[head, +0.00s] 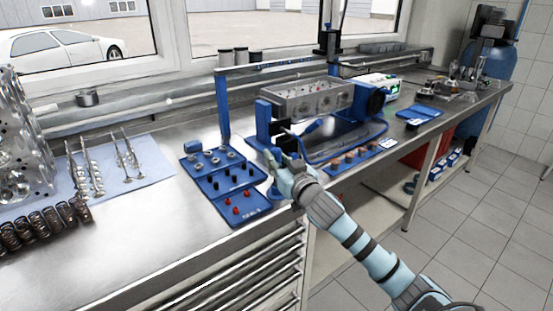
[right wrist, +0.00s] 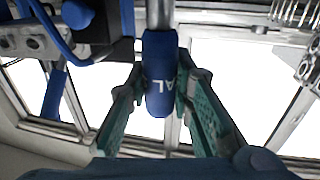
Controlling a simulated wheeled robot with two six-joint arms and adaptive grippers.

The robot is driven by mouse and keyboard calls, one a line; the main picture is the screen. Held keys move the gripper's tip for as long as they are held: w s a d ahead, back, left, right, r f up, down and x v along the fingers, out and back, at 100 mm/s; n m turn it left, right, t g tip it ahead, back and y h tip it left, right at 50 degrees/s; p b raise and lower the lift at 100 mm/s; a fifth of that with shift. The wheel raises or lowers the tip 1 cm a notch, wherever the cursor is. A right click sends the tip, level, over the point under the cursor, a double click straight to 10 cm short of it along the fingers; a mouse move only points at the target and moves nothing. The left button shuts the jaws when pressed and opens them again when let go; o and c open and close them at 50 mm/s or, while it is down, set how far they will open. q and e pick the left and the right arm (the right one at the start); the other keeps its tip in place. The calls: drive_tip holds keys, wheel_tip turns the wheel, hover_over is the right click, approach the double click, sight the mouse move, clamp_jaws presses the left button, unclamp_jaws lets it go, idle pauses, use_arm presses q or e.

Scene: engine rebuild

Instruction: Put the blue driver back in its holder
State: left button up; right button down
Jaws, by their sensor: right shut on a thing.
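My right gripper (right wrist: 160,88) is shut on the handle, with one teal finger on each side. In the head view my right gripper (head: 284,158) is over the bench's front edge, between the blue parts tray and the engine stand. A small blue piece (head: 275,192) shows just below it; I cannot tell whether this is the holder or part of the driver. My left gripper is not in view.
A stepped blue tray (head: 246,207) with small red and black parts lies left of the gripper. A grey cylinder head (head: 310,101) sits on a blue stand behind it. Valves and springs (head: 45,225) lie at the left. Bare bench (head: 150,220) lies between.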

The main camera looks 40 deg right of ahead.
drive_tip(key=shift+f+b, duration=0.4)
drive_tip(key=shift+f, duration=0.35)
drive_tip(key=c, duration=1.3)
unclamp_jaws()
drive_tip(key=shift+c, duration=0.2)
drive_tip(key=v, duration=1.2)
